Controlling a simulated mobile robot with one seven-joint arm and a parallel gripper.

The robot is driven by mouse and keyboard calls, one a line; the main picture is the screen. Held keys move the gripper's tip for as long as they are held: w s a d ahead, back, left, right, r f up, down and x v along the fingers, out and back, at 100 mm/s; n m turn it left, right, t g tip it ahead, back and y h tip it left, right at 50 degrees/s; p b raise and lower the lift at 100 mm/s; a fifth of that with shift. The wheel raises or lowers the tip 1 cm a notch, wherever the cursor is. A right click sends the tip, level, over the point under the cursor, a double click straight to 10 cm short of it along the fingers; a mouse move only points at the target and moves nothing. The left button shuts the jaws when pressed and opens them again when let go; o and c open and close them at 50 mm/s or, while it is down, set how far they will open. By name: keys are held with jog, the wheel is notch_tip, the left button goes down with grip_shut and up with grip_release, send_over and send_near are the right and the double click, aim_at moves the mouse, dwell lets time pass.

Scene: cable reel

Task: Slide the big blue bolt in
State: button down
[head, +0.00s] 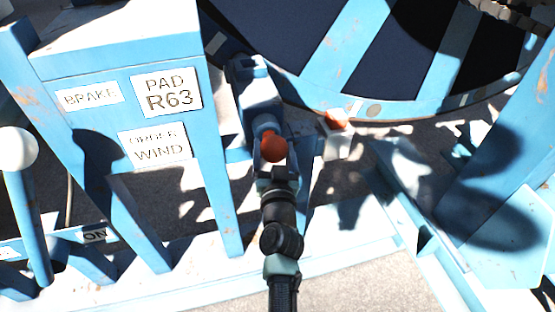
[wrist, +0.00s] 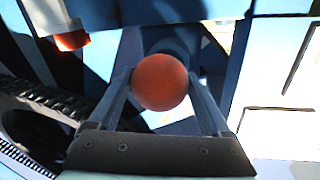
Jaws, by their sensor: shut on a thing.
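The big blue bolt (head: 263,112) sits in a blue housing (head: 250,75) beside the reel and ends in a round orange knob (head: 273,147). In the wrist view the knob (wrist: 160,82) lies between the two fingers of my gripper (wrist: 160,95), one finger on each side. My gripper (head: 276,168) is shut on the knob. The knob and housing hide the far end of the bolt, so I cannot tell how deep it sits. A blue shaft-like part shows behind the knob in the wrist view.
The large reel (head: 390,105) with light blue spokes stands behind. A second orange-topped pale block (head: 337,138) is just right of the bolt. A blue panel with signs (head: 165,90) stands close on the left, near a white-knobbed lever (head: 18,150). Open ground lies in front.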

jog(key=shift+w+a+r, duration=0.1)
jog(key=shift+r, duration=0.1)
jog(key=shift+c, duration=0.6)
grip_release()
jog(key=shift+o, duration=0.6)
jog(key=shift+w+f, duration=0.2)
jog(key=s+d, duration=0.1)
jog(key=s, duration=1.2)
jog(key=shift+d, duration=0.3)
